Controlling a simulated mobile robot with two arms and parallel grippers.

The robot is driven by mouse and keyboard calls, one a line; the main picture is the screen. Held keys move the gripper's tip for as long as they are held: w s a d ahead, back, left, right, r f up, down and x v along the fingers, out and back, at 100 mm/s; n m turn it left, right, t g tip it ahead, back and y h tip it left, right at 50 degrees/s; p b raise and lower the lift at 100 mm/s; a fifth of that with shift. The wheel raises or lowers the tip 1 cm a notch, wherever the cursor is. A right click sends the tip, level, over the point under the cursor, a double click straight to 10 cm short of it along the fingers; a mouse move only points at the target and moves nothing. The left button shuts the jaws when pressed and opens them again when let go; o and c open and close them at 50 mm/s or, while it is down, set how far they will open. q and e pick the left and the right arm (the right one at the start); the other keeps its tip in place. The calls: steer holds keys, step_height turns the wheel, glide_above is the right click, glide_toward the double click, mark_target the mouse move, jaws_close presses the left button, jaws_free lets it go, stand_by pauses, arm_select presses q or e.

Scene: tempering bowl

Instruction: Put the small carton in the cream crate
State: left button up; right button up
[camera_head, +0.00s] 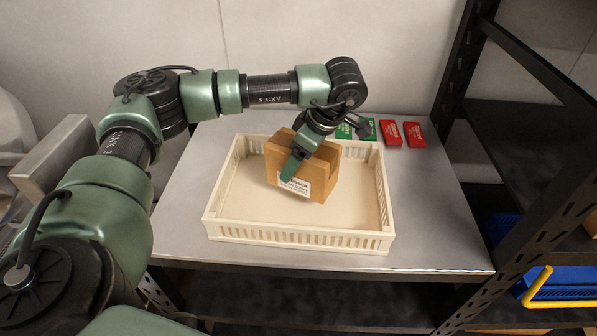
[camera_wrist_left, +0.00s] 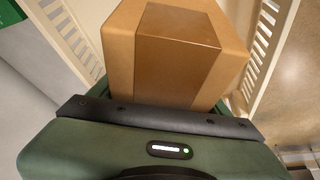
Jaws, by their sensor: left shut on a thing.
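The small carton (camera_head: 327,182) is a brown cardboard box with a white label. It is inside the outline of the cream crate (camera_head: 300,234), toward its back; whether it touches the crate floor I cannot tell. My left gripper (camera_head: 298,166) is shut on the carton, with one green finger across its face. In the left wrist view the carton (camera_wrist_left: 178,50) with its tape strip fills the space in front of my left gripper (camera_wrist_left: 165,100), and slatted crate walls (camera_wrist_left: 274,40) show beside it. My right gripper is not in view.
The crate stands on a grey table (camera_head: 430,235). Red boxes (camera_head: 402,134) and a green box (camera_head: 352,130) lie behind it. A black shelf rack (camera_head: 520,190) with a blue bin (camera_head: 563,284) stands at the right. The table is clear right of the crate.

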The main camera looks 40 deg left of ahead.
arm_select(q)
step_height(320, 180, down, 4)
steer(key=shift+r+p, duration=0.1)
steer(key=shift+p, duration=0.3)
steer(key=shift+f, duration=0.4)
steer(key=shift+f, duration=0.1)
steer(key=o, duration=2.1)
steer(key=shift+s, duration=0.1)
